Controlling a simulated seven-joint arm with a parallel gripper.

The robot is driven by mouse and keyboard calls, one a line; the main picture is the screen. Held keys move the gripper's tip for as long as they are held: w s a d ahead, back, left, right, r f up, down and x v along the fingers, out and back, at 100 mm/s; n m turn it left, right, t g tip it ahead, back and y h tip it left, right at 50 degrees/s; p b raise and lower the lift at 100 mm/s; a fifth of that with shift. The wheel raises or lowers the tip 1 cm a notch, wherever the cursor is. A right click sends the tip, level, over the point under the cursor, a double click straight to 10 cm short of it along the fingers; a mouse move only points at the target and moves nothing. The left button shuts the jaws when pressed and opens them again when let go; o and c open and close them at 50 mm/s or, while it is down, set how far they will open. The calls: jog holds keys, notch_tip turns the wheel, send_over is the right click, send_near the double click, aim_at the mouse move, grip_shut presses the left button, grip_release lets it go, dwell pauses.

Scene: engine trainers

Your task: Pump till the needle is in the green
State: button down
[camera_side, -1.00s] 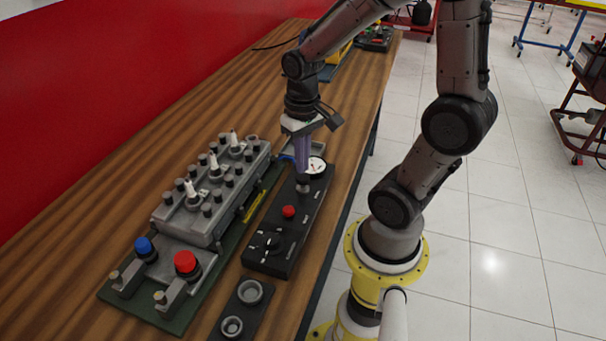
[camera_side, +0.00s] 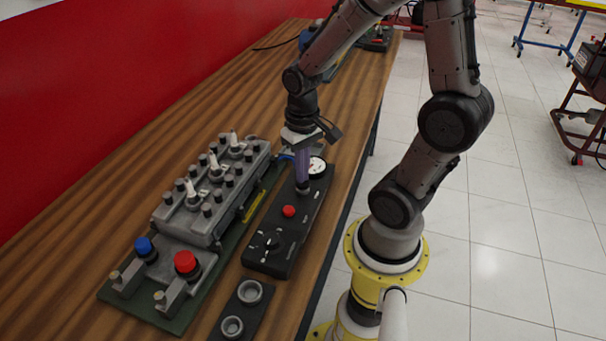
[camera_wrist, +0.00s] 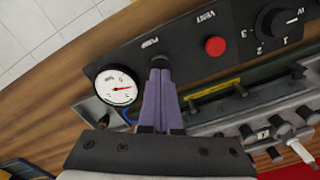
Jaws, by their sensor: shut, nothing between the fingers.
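A black control box (camera_side: 270,250) lies on the bench; it also shows in the wrist view (camera_wrist: 185,48). A round white gauge (camera_side: 316,167) sits at its far end. In the wrist view the gauge (camera_wrist: 118,87) has a small red needle and a green arc along its lower edge; the needle's exact reading is too small to tell. My gripper (camera_side: 302,187) is shut, its purple fingers upright over the pump button by the "PUMP" label. In the wrist view the fingertips (camera_wrist: 160,62) meet the black pump button, which is mostly hidden behind them.
A red vent button (camera_wrist: 215,46) and a black selector dial (camera_wrist: 277,22) are on the same box. A grey engine block (camera_side: 210,200) with several plugs stands to the left, with blue (camera_side: 144,246) and red (camera_side: 185,262) knobs nearer. A two-cup holder (camera_side: 241,308) lies in front.

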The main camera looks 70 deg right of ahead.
jog(key=shift+r, duration=1.5)
jog(key=shift+f, duration=1.6)
jog(key=shift+r, duration=1.65)
jog(key=shift+f, duration=0.1)
jog(key=shift+f, duration=1.5)
jog(key=shift+r, duration=0.1)
